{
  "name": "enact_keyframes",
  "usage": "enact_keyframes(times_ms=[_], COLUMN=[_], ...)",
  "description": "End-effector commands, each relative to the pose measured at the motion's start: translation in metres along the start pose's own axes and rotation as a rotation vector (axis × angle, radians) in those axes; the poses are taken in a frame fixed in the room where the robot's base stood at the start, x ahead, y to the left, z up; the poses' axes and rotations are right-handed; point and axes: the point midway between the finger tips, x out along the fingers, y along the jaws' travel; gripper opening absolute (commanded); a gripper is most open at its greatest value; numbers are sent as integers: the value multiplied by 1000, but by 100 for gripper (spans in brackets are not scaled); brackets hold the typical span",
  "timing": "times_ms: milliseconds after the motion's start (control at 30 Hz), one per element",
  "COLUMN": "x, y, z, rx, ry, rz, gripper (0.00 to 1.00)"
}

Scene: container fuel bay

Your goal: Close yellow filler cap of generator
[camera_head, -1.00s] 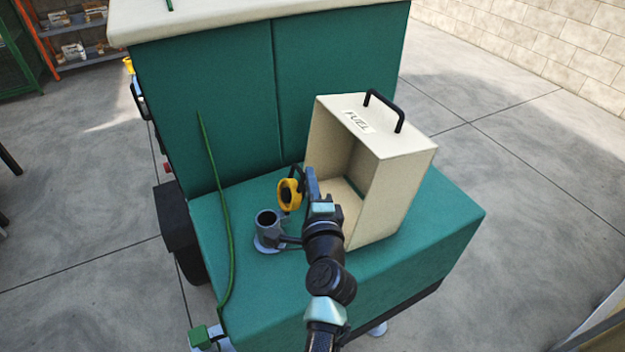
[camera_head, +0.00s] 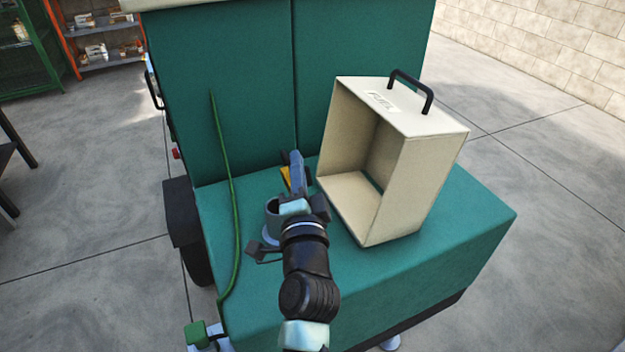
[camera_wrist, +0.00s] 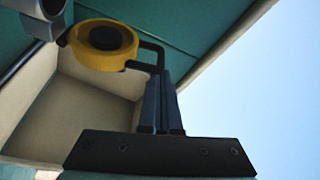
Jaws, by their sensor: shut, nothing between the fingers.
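The yellow filler cap (camera_head: 285,178) stands swung up, off the filler neck (camera_head: 271,214) on the green generator. In the head view it is mostly hidden behind my gripper (camera_head: 296,158). In the wrist view the cap (camera_wrist: 125,48) is a yellow ring with a dark centre and a black loop tab on its side. The grey neck (camera_wrist: 45,18) shows at that view's top left corner, close to the cap. My gripper (camera_wrist: 165,78) is shut and empty, its tips beside the black tab. I cannot tell whether they touch.
A cream open-sided box marked FUEL (camera_head: 432,160), with a black handle on top, stands on the deck (camera_head: 455,250) right of my gripper. A green hose (camera_head: 229,200) runs down to the left. A tall green panel (camera_head: 220,80) rises behind. The deck's right side is clear.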

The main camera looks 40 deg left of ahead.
Motion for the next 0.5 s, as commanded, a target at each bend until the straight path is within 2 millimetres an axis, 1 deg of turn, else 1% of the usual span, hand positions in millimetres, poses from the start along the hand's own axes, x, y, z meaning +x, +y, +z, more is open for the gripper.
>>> enact_keyframes(times_ms=[33, 333, 500], x=[-3, -14, -20], y=[8, 6, 9], z=[10, 38, 54], rx=[-43, -309, -455], ry=[-2, 0, 1], rz=[-18, -113, -164], gripper=[0, 0, 0])
